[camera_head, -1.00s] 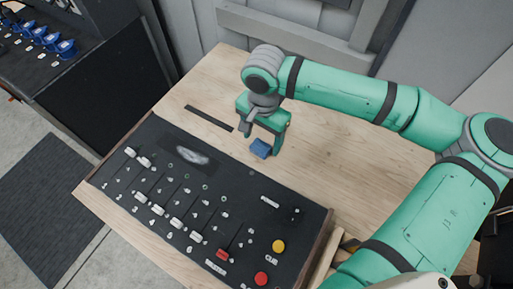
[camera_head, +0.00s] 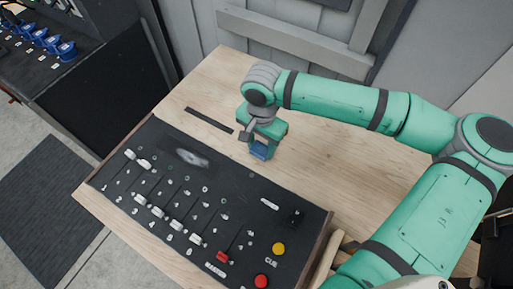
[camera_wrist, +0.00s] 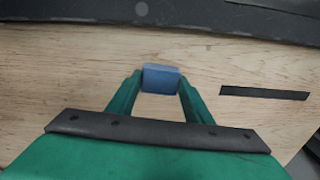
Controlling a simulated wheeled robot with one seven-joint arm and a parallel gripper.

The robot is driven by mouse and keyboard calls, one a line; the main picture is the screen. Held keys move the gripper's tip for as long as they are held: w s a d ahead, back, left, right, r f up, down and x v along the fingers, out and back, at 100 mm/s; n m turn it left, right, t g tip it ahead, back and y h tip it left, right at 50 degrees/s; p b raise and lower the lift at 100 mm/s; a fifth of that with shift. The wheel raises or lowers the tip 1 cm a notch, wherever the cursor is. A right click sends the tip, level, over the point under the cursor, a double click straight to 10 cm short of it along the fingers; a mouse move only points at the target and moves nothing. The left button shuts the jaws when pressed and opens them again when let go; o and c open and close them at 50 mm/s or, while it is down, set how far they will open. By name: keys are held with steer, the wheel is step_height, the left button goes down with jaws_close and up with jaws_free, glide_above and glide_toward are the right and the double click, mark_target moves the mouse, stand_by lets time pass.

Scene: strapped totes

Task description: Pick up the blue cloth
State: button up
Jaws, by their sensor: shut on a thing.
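The blue cloth (camera_head: 259,152) looks like a small folded blue block on the wooden table, just behind the black control panel. In the wrist view the blue cloth (camera_wrist: 161,79) sits between the tips of my green fingers, which touch its two sides. My gripper (camera_head: 262,146) points down over it and is shut on it. My gripper also shows in the wrist view (camera_wrist: 160,84). Whether the cloth is clear of the table I cannot tell.
The black control panel (camera_head: 205,200) with sliders, a yellow button (camera_head: 278,247) and a red button (camera_head: 261,280) lies close in front of the cloth. A flat black strip (camera_head: 209,120) lies to the left. The wooden table (camera_head: 335,160) is bare to the right.

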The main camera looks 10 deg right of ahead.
steer(key=shift+r, duration=0.1)
steer(key=shift+r, duration=0.25)
step_height(320, 180, up, 2)
steer(key=shift+r, duration=0.1)
steer(key=s+d+r, duration=0.2)
steer(key=s+r, duration=0.3)
steer(key=s, duration=0.1)
steer(key=s+d+r, duration=0.2)
steer(key=s+r, duration=0.3)
steer(key=s, duration=0.2)
steer(key=shift+d, duration=0.4)
steer(key=shift+s, duration=0.1)
